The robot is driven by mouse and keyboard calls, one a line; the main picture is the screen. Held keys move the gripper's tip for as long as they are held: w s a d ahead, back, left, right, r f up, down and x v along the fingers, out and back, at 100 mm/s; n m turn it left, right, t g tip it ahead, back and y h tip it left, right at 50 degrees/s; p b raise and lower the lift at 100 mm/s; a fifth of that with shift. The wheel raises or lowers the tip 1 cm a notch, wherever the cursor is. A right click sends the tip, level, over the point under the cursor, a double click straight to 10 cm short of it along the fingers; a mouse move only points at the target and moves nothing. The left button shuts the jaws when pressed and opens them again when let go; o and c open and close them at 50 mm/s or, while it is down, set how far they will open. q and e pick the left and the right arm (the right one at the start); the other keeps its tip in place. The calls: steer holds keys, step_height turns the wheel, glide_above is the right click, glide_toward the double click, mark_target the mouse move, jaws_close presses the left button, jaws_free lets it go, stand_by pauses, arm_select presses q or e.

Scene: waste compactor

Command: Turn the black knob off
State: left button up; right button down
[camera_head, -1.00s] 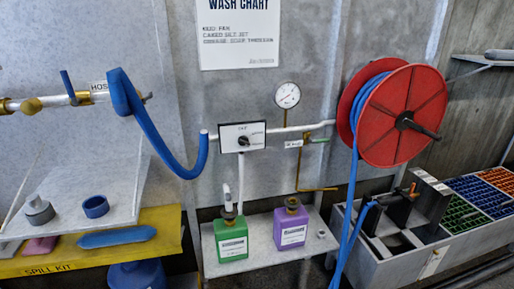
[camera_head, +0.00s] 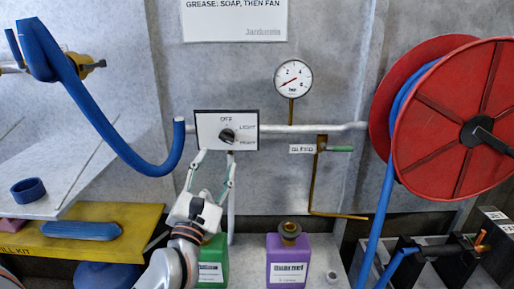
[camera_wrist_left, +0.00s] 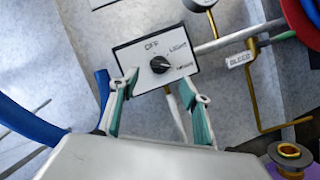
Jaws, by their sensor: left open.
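The black knob (camera_head: 227,135) sits on a white plate with a dark border (camera_head: 204,126) on the wall, marked OFF at the top, LIGHT at upper right and a third label at right. The knob also shows in the left wrist view (camera_wrist_left: 159,64); its pointer seems to face right, away from OFF, but the exact setting is hard to tell. My left gripper (camera_head: 215,158) is open just below the knob, its fingers pointing up. In the left wrist view its fingertips (camera_wrist_left: 158,80) are spread to either side below the knob, apart from it. My right gripper is out of view.
A blue hose (camera_head: 120,150) hangs left of the plate. A pipe runs right under a gauge (camera_head: 293,78), with a bleed valve (camera_head: 341,149) below. A red reel (camera_head: 450,120) stands at right. Green (camera_head: 212,265) and purple (camera_head: 289,262) bottles stand below.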

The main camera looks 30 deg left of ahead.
mark_target(226, 141)
arm_select(q)
steer(key=x, duration=0.8)
steer(key=c, duration=1.1)
